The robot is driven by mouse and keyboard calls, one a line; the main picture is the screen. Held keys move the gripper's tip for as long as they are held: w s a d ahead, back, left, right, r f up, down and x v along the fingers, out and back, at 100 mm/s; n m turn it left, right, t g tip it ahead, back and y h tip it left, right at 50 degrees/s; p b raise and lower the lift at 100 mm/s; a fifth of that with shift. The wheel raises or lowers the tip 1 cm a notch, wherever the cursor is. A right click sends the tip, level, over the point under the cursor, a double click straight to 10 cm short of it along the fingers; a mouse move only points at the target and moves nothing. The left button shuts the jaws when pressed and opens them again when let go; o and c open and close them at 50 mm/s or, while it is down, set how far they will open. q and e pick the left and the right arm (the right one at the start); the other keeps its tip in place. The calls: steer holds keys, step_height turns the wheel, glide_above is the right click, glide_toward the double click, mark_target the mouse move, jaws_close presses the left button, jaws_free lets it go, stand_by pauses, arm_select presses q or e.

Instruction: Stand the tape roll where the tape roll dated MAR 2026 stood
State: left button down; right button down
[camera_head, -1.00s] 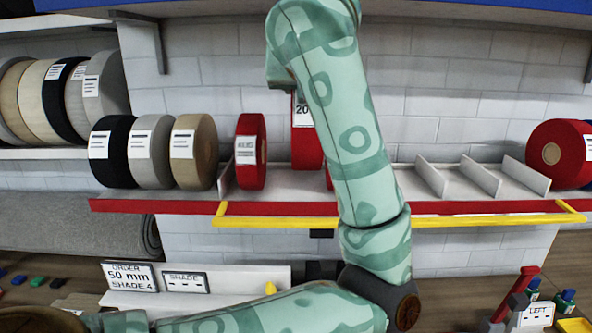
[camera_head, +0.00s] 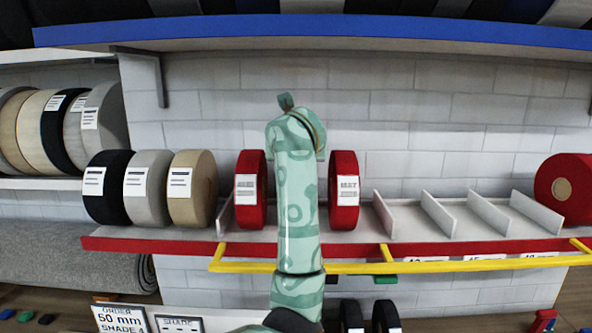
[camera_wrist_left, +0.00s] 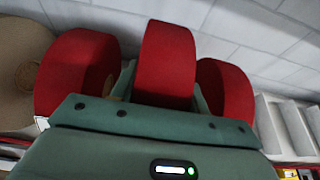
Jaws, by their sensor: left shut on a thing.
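Two red tape rolls stand upright on the red-edged shelf (camera_head: 150,245), one left (camera_head: 251,190) and one right (camera_head: 344,190) of my left arm. Their labels are too small to read surely. My left gripper (camera_wrist_left: 167,103) is shut on a third red roll (camera_wrist_left: 168,55), seen in the wrist view between the left red roll (camera_wrist_left: 82,70) and the right red roll (camera_wrist_left: 226,92). In the head view my own arm hides this gripper and the held roll. I cannot tell whether the held roll touches the shelf. My right gripper is not in view.
Black (camera_head: 108,187), grey (camera_head: 150,188) and tan (camera_head: 193,188) rolls stand to the left. Thin dividers (camera_head: 440,213) with empty slots are to the right, then another red roll (camera_head: 566,188). A yellow rail (camera_head: 340,268) runs along the front. A blue-edged shelf (camera_head: 330,30) is above.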

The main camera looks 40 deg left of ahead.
arm_select(q)
steer(key=f, duration=0.3)
steer(key=shift+w+a+f+p, duration=0.15)
steer(key=shift+w+f+p, duration=0.1)
steer(key=shift+f+p, duration=0.1)
steer(key=shift+f, duration=0.15)
steer(key=c, duration=0.7)
jaws_free()
